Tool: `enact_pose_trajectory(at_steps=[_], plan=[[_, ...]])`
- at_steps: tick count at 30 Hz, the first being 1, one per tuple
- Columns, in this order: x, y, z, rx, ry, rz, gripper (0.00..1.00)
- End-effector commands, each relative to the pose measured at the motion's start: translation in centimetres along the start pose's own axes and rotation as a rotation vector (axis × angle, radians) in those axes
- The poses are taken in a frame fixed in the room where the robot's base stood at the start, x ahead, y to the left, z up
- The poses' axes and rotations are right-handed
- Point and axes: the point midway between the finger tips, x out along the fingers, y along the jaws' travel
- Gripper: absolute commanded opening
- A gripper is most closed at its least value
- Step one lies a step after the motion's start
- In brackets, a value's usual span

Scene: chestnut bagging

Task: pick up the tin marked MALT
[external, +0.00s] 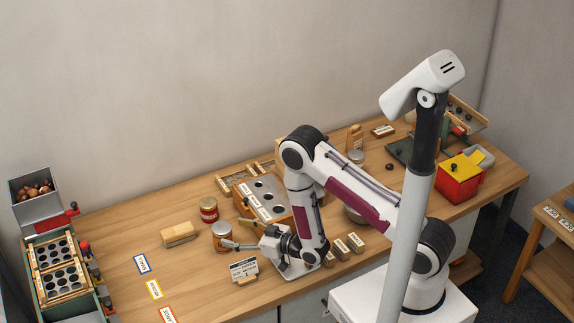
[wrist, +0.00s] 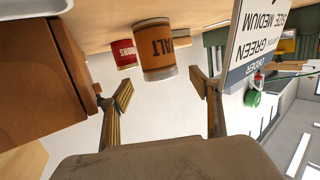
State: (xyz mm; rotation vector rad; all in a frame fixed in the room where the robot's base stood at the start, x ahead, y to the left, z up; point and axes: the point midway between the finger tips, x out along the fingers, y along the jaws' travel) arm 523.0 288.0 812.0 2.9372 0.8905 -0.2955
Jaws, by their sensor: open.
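The tin marked MALT (wrist: 160,50) is orange-brown with a pale metal rim; it appears upside down in the wrist view, where I read "ALT" on its label. In the external view the orange tin (external: 222,240) stands upright on the bench. My gripper (wrist: 164,90) is open and empty, its two fingers spread on either side of the line to the tin, with the tin just beyond the tips. In the external view my gripper (external: 238,246) is low over the bench, just right of the tin. Whether a finger touches it I cannot tell.
A red-labelled tin (external: 208,210) stands just behind the MALT tin. An order sign (external: 243,270) stands close in front of my gripper. A wooden box with round holes (external: 246,205) is behind it. A wooden brush-like block (external: 179,234) lies to the left.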

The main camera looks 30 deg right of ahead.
Motion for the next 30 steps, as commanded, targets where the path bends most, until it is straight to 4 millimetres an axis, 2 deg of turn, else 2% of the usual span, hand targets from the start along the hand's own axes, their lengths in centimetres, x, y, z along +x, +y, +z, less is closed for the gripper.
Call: enact_pose_trajectory(at_steps=[8, 22, 30], plan=[[0.8, 0.0, -0.1, 0.0, 0.002, 0.0, 0.64], [5.2, 0.0, -0.1, -0.001, 0.001, -0.001, 0.64], [5.8, 0.0, 0.0, -0.001, -0.001, -0.001, 0.64]])
